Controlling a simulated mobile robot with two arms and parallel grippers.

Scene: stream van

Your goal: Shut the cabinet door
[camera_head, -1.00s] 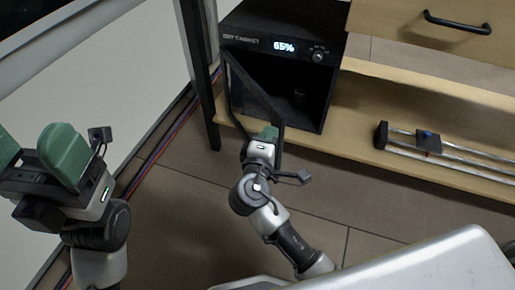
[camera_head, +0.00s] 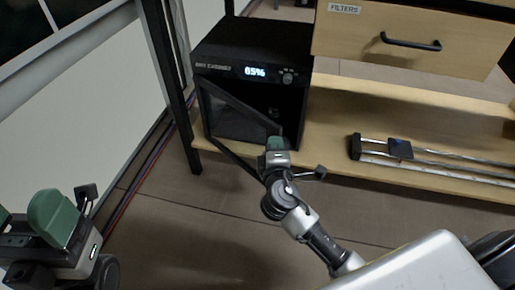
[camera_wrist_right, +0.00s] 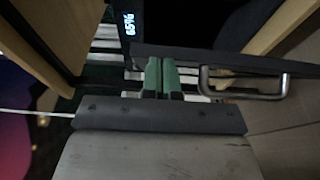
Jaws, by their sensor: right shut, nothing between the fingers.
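The black dry cabinet (camera_head: 250,44) stands on the low wooden shelf, its display lit. Its glass door (camera_head: 232,118), hinged at the left, is partly open, with its free edge swung out toward me. My right gripper (camera_head: 275,143) is shut and empty at the door's free edge. In the right wrist view its green fingertips (camera_wrist_right: 161,74) are close to the dark door edge (camera_wrist_right: 225,60); I cannot tell whether they touch. A metal handle (camera_wrist_right: 245,94) shows to their right there. My left gripper (camera_head: 28,218) is open and empty, far from the door.
A wooden drawer labelled FILTERS (camera_head: 415,38) overhangs at the upper right. A rail slider (camera_head: 400,149) lies on the shelf (camera_head: 330,125) right of the cabinet. A black post (camera_head: 168,85) stands close left of it. Cables run along the floor at left.

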